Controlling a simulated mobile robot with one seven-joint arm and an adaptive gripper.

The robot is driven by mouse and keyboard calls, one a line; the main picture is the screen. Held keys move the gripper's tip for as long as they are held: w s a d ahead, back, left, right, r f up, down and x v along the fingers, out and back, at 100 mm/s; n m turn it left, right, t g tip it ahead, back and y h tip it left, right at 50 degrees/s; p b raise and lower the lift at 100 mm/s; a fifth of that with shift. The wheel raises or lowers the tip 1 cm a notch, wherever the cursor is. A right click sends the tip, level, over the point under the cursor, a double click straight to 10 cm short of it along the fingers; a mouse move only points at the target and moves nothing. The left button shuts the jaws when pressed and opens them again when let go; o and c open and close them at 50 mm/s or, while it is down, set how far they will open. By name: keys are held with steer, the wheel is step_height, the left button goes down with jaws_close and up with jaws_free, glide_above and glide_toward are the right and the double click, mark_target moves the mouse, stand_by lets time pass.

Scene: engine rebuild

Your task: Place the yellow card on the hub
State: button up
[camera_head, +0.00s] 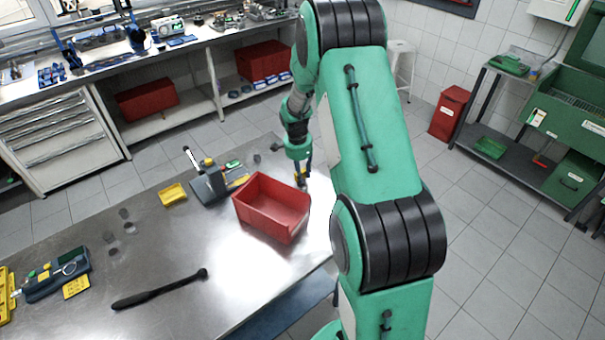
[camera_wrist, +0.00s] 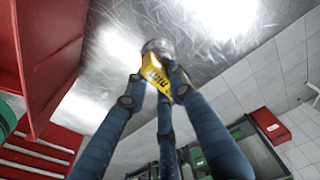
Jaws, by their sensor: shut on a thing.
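My gripper (camera_head: 301,178) is low over the metal table, just right of the red bin. In the wrist view its blue fingers (camera_wrist: 157,84) are shut on a yellow card (camera_wrist: 154,73) with dark markings. A round grey metal piece (camera_wrist: 158,46), perhaps the hub, lies right beyond the card's far end. The card overlaps it in the picture; I cannot tell whether they touch. In the head view the fingers largely hide this spot.
The red bin (camera_head: 262,219) stands close to the left of my gripper. A grey fixture (camera_head: 212,186), a yellow tray (camera_head: 173,194), a black bar-like tool (camera_head: 160,290) and a blue-grey kit (camera_head: 57,276) lie farther left on the table (camera_head: 180,250). Open floor lies beyond the table.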

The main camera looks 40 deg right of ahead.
steer(key=o, duration=1.1)
steer(key=shift+c, duration=0.2)
step_height(320, 180, up, 12)
steer(key=a+p, duration=0.1)
steer(key=shift+a, duration=0.25)
